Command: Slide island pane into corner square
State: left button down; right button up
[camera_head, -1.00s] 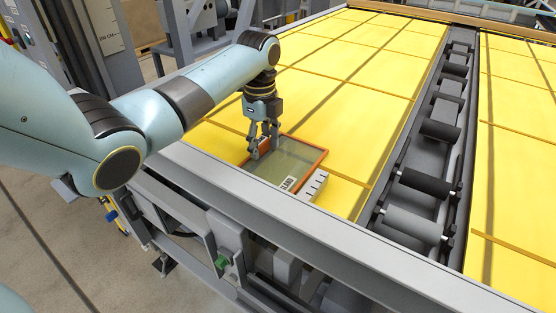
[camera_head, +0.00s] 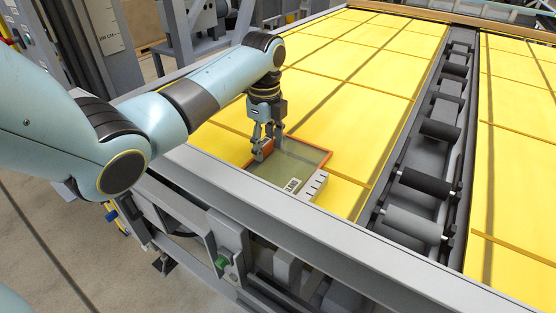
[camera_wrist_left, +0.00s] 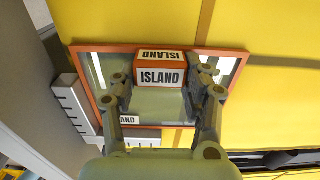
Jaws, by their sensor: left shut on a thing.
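The island pane (camera_head: 300,160) is a grey-green glass sheet with an orange rim, lying flat on the yellow table near its front rail. It also shows in the left wrist view (camera_wrist_left: 160,104), with an orange ISLAND block (camera_wrist_left: 160,77) standing on it. My left gripper (camera_head: 262,155) reaches down onto the pane, its fingers (camera_wrist_left: 160,95) on either side of the block and shut on it. The pale corner square (camera_head: 314,185), with ruler-like marks, lies at the pane's near right corner. In the wrist view its arms (camera_wrist_left: 72,104) run close along two pane edges; I cannot tell whether they touch.
A grey rail (camera_head: 290,222) borders the table's front. A channel of dark rollers (camera_head: 425,190) runs along the right. Yellow surface (camera_head: 345,100) with brown strips is clear behind the pane.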

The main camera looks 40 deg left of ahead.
pick_arm(q)
jog(key=c, duration=0.5)
grip_release()
jog(key=shift+c, duration=0.2)
notch_tip(320, 180, up, 12)
jog(key=shift+f, duration=0.1)
